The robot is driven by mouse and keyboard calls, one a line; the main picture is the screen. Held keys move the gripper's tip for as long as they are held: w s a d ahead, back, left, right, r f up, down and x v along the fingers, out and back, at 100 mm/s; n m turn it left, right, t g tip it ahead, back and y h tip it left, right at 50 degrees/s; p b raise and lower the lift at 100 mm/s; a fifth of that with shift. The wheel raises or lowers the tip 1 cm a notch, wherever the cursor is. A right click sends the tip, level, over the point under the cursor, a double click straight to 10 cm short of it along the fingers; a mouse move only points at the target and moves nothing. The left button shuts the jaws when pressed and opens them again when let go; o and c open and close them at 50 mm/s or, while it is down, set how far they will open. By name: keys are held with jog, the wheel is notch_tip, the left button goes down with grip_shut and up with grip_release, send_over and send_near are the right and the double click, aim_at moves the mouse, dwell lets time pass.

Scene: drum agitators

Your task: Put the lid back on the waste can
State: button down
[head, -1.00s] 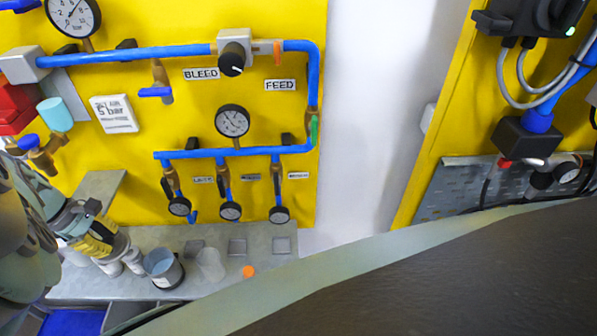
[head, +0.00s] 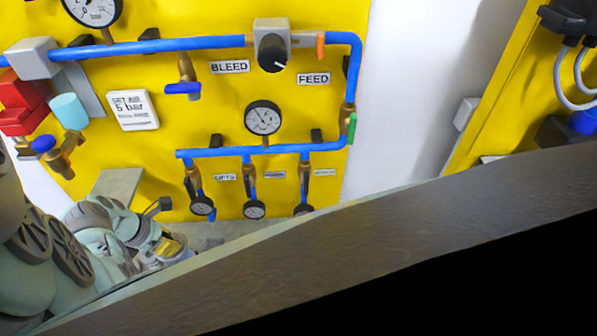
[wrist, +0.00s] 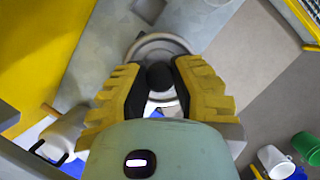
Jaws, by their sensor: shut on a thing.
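In the wrist view my gripper (wrist: 160,80) is shut on the dark round knob (wrist: 160,76) of a grey disc-shaped lid (wrist: 153,45). The lid lies beyond the fingertips, and its near part is hidden by the fingers. I cannot tell whether it touches anything below. A small white and blue patch shows between the fingers, too covered to name. In the head view my gripper (head: 172,246) is only partly seen at the lower left, and the lid is hidden there. I cannot make out the waste can for certain in either view.
A yellow panel with blue pipes (head: 270,152) and gauges (head: 263,118) stands behind my arm. In the wrist view a white cylinder (wrist: 62,130) is at the lower left. A green bucket (wrist: 307,147) and a white one (wrist: 275,160) are at the lower right.

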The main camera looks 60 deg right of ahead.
jog(key=shift+f+b, duration=2.75)
jog(key=shift+f, duration=0.45)
jog(key=shift+a+r+p, duration=0.1)
jog(key=shift+a+p, duration=0.1)
jog(key=shift+p, duration=0.3)
jog(key=shift+f, duration=0.25)
dwell(0.5)
jog(key=shift+c, duration=1.1)
grip_release()
jog(key=shift+r+p, duration=0.1)
jog(key=shift+p, duration=0.3)
